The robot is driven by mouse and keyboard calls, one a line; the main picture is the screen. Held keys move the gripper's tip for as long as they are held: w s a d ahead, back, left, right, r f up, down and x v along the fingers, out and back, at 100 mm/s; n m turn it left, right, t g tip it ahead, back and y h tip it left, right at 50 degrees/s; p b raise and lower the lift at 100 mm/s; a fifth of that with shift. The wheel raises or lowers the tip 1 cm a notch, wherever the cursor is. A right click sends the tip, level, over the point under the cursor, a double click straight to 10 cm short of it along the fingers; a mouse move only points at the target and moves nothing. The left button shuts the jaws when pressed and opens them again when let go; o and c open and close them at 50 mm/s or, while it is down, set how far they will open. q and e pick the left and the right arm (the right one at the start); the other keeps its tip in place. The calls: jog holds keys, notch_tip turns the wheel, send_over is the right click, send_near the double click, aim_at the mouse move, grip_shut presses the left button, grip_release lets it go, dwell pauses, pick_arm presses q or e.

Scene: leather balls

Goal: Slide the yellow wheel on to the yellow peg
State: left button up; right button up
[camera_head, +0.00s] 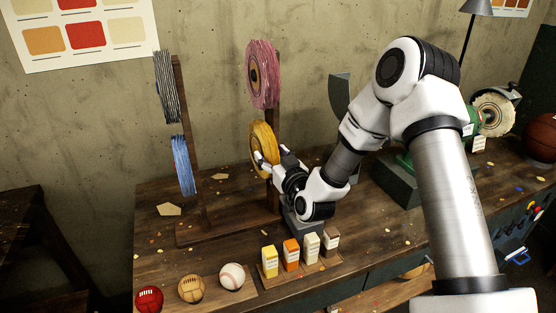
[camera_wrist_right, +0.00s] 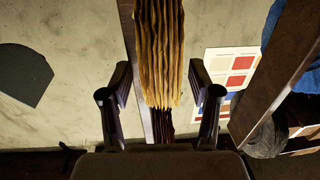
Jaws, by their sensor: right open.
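The yellow wheel (camera_head: 261,140), a thick disc of wound cord, stands upright against the right post of the wooden stand, below the pink wheel. My right gripper (camera_head: 272,158) is at its lower edge, open. In the right wrist view the yellow wheel (camera_wrist_right: 160,50) appears edge-on, its lower edge between the two spread fingers (camera_wrist_right: 160,92), with a visible gap on each side. The yellow peg cannot be made out; whether the wheel sits on it cannot be told. My left gripper is not in view.
A pink wheel (camera_head: 263,75) hangs above; grey (camera_head: 166,87) and blue (camera_head: 183,165) wheels are on the left post (camera_head: 197,190). Small boxes (camera_head: 291,252) and several balls (camera_head: 232,276) line the bench front. A green grinder (camera_head: 470,125) stands to the right.

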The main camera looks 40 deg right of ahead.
jog(key=shift+s+a+r, duration=0.1)
jog(key=shift+s+r, duration=0.15)
jog(key=shift+r, duration=0.05)
jog(key=shift+c, duration=1)
grip_shut()
jog(key=shift+d, duration=0.2)
